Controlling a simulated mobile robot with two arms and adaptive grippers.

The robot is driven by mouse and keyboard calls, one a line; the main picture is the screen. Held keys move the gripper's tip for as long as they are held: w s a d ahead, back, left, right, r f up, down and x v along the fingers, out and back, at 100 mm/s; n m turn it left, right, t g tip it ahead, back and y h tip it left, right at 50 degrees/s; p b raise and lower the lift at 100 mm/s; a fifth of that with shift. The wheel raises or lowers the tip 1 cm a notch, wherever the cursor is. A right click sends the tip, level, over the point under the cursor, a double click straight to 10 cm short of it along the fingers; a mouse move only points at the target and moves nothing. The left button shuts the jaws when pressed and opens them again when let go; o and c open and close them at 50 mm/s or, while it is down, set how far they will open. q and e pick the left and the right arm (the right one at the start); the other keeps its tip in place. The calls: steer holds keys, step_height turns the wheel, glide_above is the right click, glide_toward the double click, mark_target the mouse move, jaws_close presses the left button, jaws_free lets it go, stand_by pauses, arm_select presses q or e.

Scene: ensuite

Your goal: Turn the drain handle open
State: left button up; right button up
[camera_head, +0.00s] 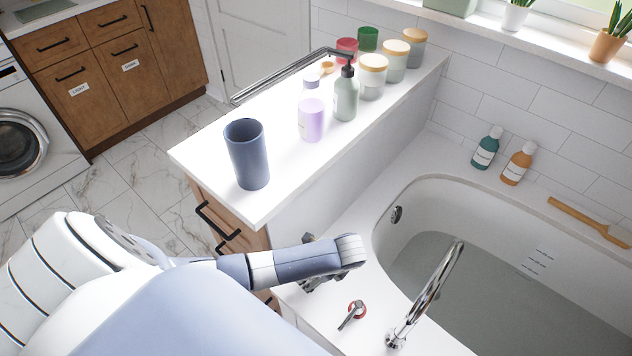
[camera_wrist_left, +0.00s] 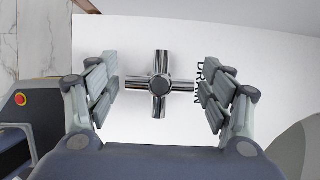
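The drain handle (camera_wrist_left: 160,84) is a chrome cross with a dark round hub. It stands on the white tub deck in the left wrist view, with the black lettering "DRAIN" (camera_wrist_left: 204,82) at its right. My left gripper (camera_wrist_left: 158,90) is open, one finger on each side of the cross and a little apart from it. The right arm of the cross reaches close to the right finger; I cannot tell whether they touch. In the head view my left gripper (camera_head: 322,277) is low over the deck and mostly hides the handle. My right gripper is not in view.
A chrome faucet (camera_head: 430,290) and a red-ringed lever (camera_head: 352,314) stand on the deck to the right. The bathtub (camera_head: 480,270) lies beyond. A white ledge (camera_head: 285,200) behind carries a blue cup (camera_head: 247,155), a soap pump (camera_head: 346,95) and several jars.

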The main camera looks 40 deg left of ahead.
arm_select(q)
steer(key=c, duration=0.8)
steer(key=shift+r+n+g+p, duration=0.2)
steer(key=shift+n+g+p, duration=0.3)
steer(key=shift+n+p, duration=0.8)
steer(key=n+g+p, duration=0.1)
steer(key=n+p, duration=0.1)
steer(key=n, duration=0.1)
steer(key=n+g+h+p, duration=0.1)
steer(key=n, duration=0.2)
steer(key=shift+f, duration=0.1)
steer(key=n+g, duration=0.1)
steer(key=n, duration=0.2)
steer(key=shift+h+p, duration=0.35)
steer(key=shift+h, duration=0.05)
steer(key=n+h, duration=0.1)
steer(key=n, duration=0.3)
steer(key=shift+s+f+g+p, duration=0.1)
steer(key=shift+g+p, duration=0.2)
steer(key=shift+g, duration=0.1)
steer(key=shift+n+h, duration=0.7)
steer(key=shift+n, duration=0.5)
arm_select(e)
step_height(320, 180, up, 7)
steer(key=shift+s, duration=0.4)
